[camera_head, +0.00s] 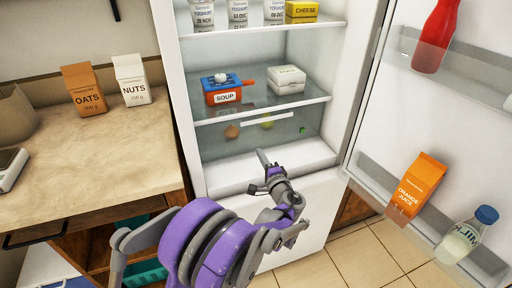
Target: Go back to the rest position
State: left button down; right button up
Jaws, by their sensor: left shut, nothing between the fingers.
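My left arm reaches up from the bottom of the head view. Its purple and grey left gripper (268,168) is shut and empty, in front of the lower part of the open fridge (225,180). No object is in its fingers. My right gripper is not in view.
The fridge door (375,130) stands open at the right, with orange juice (416,186), milk (466,235) and a red bottle (436,38). The counter (90,150) at left holds oats (84,89) and nuts (131,80).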

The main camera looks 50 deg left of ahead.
pick_arm(q)
jog(key=v, duration=0.5)
jog(key=shift+f, duration=0.1)
jog(key=shift+d, duration=0.1)
